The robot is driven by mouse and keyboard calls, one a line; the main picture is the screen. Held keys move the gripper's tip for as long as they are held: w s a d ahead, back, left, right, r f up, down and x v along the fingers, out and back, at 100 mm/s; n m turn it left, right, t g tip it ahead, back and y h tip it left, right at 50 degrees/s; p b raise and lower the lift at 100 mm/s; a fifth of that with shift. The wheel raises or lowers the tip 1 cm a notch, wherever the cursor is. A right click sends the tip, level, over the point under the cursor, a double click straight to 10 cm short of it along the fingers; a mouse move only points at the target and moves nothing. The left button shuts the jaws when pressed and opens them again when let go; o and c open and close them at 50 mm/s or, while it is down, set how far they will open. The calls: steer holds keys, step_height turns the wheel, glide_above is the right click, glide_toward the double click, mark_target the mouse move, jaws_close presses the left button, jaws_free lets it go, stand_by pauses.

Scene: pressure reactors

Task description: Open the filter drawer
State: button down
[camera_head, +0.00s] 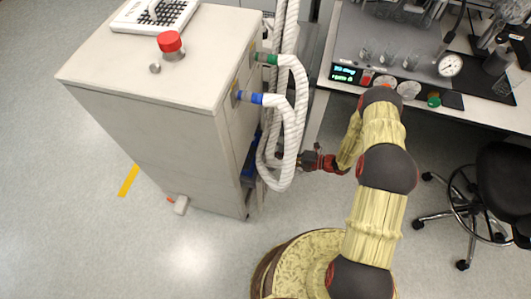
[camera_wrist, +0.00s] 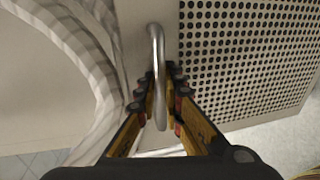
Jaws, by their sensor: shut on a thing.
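In the wrist view, a curved metal bar handle (camera_wrist: 156,45) stands out from a pale panel with a perforated grille (camera_wrist: 250,60), which looks like the filter drawer's front. My gripper (camera_wrist: 161,85) has its fingers closed on either side of the handle, gripping it. In the head view, my gripper (camera_head: 312,160) is at the right side of the white cabinet (camera_head: 150,125), beside the hanging hoses. The handle and the drawer front are hidden there. I cannot tell whether the drawer is shut or partly out.
White ribbed hoses (camera_head: 300,110) loop from the cabinet close to my gripper; one fills the left of the wrist view (camera_wrist: 85,60). A bench with gauges (camera_head: 408,90) stands at the upper right. A black chair (camera_head: 500,185) is at the right.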

steer(key=f+v, duration=0.2)
steer(key=v, duration=0.8)
steer(key=d+f+b+v, duration=0.1)
steer(key=f+v, duration=0.1)
steer(key=v, duration=0.8)
steer(key=shift+f, duration=0.15)
steer(key=shift+s+d, duration=0.1)
steer(key=c, duration=2.2)
jaws_free()
steer(key=v, duration=1.2)
